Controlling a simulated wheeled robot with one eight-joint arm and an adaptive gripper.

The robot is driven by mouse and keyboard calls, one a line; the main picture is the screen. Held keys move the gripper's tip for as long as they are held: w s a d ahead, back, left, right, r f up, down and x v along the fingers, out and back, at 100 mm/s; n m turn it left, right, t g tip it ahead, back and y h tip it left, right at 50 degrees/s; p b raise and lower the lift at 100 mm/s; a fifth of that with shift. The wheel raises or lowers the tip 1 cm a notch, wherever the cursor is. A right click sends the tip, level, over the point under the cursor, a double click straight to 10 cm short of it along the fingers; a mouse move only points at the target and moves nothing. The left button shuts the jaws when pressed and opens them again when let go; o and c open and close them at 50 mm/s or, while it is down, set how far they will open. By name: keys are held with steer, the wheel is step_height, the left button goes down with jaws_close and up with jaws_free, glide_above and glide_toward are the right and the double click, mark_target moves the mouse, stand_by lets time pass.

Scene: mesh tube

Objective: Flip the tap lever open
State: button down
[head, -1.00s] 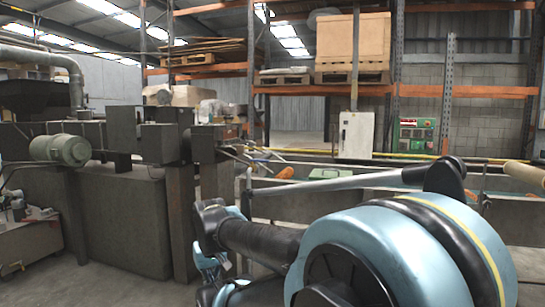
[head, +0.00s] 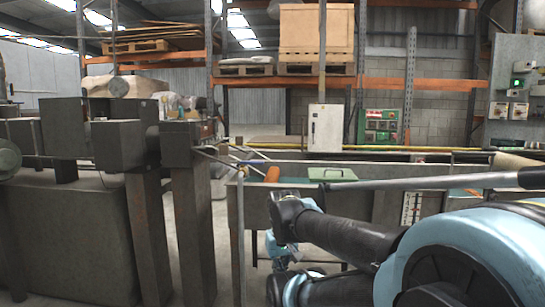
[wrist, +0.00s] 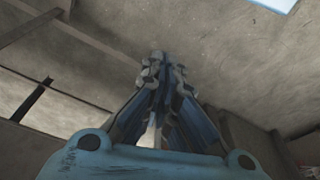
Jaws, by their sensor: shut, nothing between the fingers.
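I cannot make out the tap lever in either view. My gripper shows in the wrist view (wrist: 160,68), its blue and grey fingers closed together with nothing between them. Behind the fingers is a plain grey, stained surface (wrist: 235,60); no tap is visible at the fingertips.
Dark metal machinery with thick posts (head: 150,235) stands close on the left. A long trough with a green lid (head: 325,174) lies behind my arm. A white cabinet (head: 325,128), a green panel (head: 380,125) and a control board (head: 515,90) are farther back.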

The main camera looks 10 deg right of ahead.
steer(key=shift+w+d, duration=0.15)
steer(key=shift+w, duration=0.05)
steer(key=w+r+m, duration=0.2)
steer(key=w+r, duration=1.8)
steer(key=r, duration=0.3)
steer(key=w+r+m, duration=0.1)
steer(key=w+r, duration=0.6)
steer(key=w, duration=0.4)
steer(key=w+r+t+h, duration=0.1)
steer(key=w+r, duration=0.7)
steer(key=w, duration=0.3)
steer(key=shift+w+d+m, duration=0.25)
steer(key=shift+w+m, duration=0.1)
steer(key=shift+m, duration=0.05)
steer(key=shift+f, duration=0.15)
